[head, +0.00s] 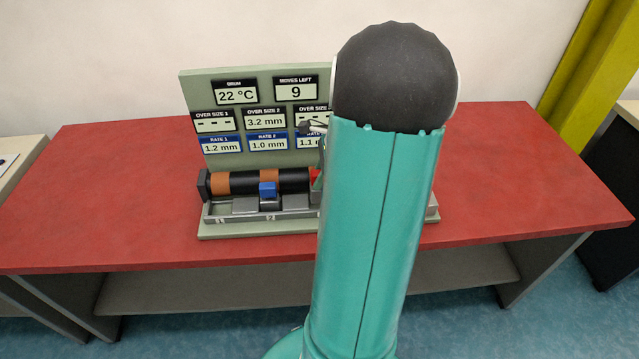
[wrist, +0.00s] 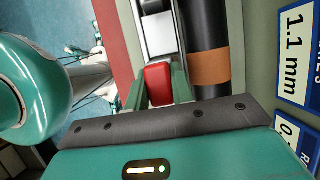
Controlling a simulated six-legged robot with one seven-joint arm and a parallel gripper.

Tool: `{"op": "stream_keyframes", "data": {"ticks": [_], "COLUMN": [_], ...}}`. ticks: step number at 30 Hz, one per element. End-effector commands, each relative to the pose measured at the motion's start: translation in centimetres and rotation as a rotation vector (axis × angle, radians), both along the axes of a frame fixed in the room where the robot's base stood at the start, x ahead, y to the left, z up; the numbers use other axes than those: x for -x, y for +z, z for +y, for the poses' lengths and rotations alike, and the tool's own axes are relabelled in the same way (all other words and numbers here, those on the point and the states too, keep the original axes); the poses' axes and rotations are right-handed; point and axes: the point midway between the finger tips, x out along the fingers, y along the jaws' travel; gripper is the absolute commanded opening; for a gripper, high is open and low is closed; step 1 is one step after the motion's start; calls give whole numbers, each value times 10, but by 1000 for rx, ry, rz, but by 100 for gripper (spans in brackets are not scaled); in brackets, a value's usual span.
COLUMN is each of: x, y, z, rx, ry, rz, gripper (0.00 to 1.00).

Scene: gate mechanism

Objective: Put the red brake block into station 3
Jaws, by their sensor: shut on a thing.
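The red brake block (wrist: 158,82) sits between the two green fingers of my gripper (wrist: 160,90), which is shut on it. In the wrist view it is beside the black and orange drum (wrist: 209,68), at the near end of the grey station rail (wrist: 157,30). I cannot tell whether it touches the rail. In the head view a sliver of the red block (head: 314,177) shows at the drum, left of my arm. The drum (head: 240,183) lies along the rail (head: 235,217). Station 3 is hidden behind my arm in the head view.
A blue block (head: 267,190) stands at station 2 against the drum. The display panel (head: 190,90) stands behind, showing drum 22 °C, 9 moves left, over size 2 at 3.2 mm. The red table top (head: 110,190) is clear on the left and right.

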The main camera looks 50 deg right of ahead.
Motion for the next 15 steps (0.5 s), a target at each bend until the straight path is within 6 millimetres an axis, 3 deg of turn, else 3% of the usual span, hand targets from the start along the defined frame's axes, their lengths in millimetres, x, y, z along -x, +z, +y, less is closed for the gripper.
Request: {"op": "stream_keyframes", "data": {"ticks": [7,15], "x": [-1,-1], "y": [-31,-35], "z": [-4,-4], "rx": [-3,1], "ry": [-1,0], "rz": [0,-1], "gripper": [0,0]}}
